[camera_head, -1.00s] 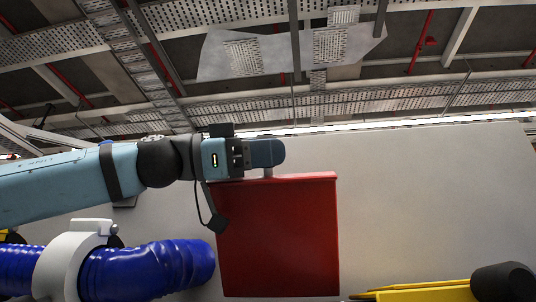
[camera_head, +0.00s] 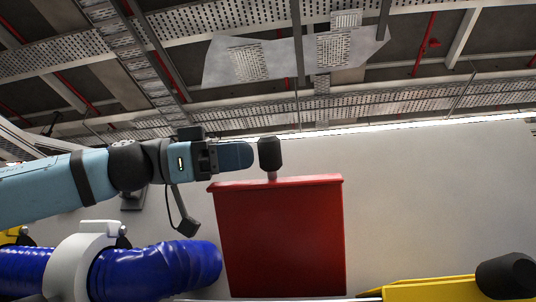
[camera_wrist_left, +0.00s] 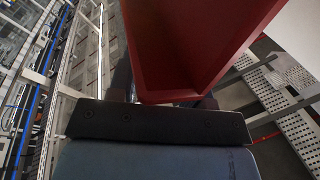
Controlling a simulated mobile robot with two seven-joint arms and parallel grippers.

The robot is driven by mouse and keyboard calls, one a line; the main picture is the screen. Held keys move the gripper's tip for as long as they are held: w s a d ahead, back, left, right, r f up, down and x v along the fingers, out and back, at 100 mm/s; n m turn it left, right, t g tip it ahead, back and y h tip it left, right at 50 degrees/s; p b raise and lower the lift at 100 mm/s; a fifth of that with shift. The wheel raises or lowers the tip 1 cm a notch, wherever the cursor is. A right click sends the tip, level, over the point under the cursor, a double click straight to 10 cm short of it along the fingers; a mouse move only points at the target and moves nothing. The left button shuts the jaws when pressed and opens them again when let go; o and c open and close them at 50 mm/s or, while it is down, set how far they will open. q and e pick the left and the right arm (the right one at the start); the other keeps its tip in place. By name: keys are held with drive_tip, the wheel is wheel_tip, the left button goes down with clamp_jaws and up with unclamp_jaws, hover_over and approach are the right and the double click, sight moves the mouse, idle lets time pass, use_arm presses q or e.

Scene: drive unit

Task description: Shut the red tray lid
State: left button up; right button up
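The red tray lid (camera_head: 282,240) stands nearly upright in the middle of the head view, with a black knob (camera_head: 269,152) on a short stem at its top edge. My left gripper (camera_head: 236,155) is just left of the knob, above the lid's top left corner, with a small gap to the knob. In the left wrist view the lid's red rim and inner side (camera_wrist_left: 185,45) fill the upper middle. The left gripper's fingers (camera_wrist_left: 165,88) show partly behind the red edge, spread apart, holding nothing. My right gripper is not in view.
A ribbed blue hose (camera_head: 150,268) in a white clamp (camera_head: 75,258) lies left of the lid. A yellow part (camera_head: 430,290) with a black knob (camera_head: 506,276) is at the lower right. A pale wall (camera_head: 430,200) stands behind. Space right of the lid is clear.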

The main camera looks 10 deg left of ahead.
use_arm(q)
drive_tip(key=b+v, duration=0.1)
drive_tip(key=v, duration=0.7)
drive_tip(key=shift+a, duration=0.3)
